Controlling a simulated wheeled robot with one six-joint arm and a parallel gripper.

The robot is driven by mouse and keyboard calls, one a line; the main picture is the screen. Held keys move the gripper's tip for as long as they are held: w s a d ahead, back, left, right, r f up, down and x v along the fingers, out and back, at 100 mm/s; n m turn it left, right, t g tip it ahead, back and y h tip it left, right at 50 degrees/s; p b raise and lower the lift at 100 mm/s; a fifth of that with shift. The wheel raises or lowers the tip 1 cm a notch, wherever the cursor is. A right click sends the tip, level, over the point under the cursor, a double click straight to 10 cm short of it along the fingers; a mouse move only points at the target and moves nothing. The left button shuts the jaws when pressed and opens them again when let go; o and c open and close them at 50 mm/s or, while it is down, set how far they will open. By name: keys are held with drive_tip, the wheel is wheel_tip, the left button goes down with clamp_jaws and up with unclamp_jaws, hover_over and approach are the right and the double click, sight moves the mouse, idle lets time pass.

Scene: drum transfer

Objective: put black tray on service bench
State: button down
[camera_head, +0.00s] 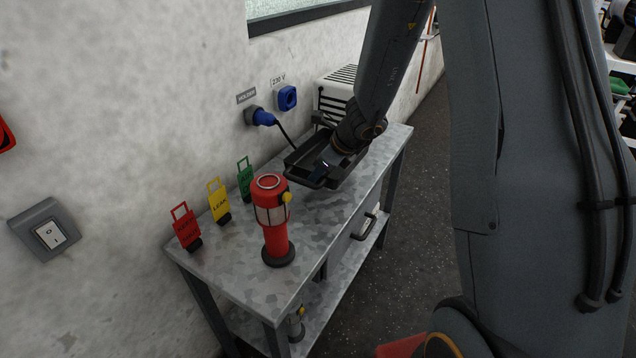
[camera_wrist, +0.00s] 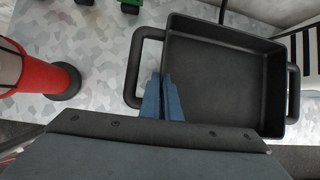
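The black tray (camera_head: 345,180) is a shallow rectangular pan with a loop handle at each end. It is level at the bench top, over the far half of the service bench (camera_head: 235,262); whether its base fully touches the metal top is hard to tell. In the wrist view the tray (camera_wrist: 225,75) looks empty. My gripper (camera_head: 327,166) reaches down to the tray from above. Its blue fingers (camera_wrist: 164,98) are close together at the tray's side wall beside one handle, with the wall between them. The fingertips' contact is partly hidden.
A red lantern (camera_head: 275,240) stands upright on the near part of the bench. Red (camera_head: 186,228), yellow (camera_head: 219,203) and green (camera_head: 245,182) tags stand along the wall side. A blue plug (camera_head: 262,117) with a cable hangs behind the tray. A white vented box (camera_head: 335,92) is at the far end.

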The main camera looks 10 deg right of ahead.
drive_tip(key=f, duration=0.3)
drive_tip(key=shift+d+f, duration=0.2)
drive_tip(key=shift+f, duration=2.2)
drive_tip(key=shift+f+b, duration=0.1)
drive_tip(key=shift+b, duration=0.25)
drive_tip(key=c, duration=2)
unclamp_jaws()
drive_tip(key=shift+s, duration=0.1)
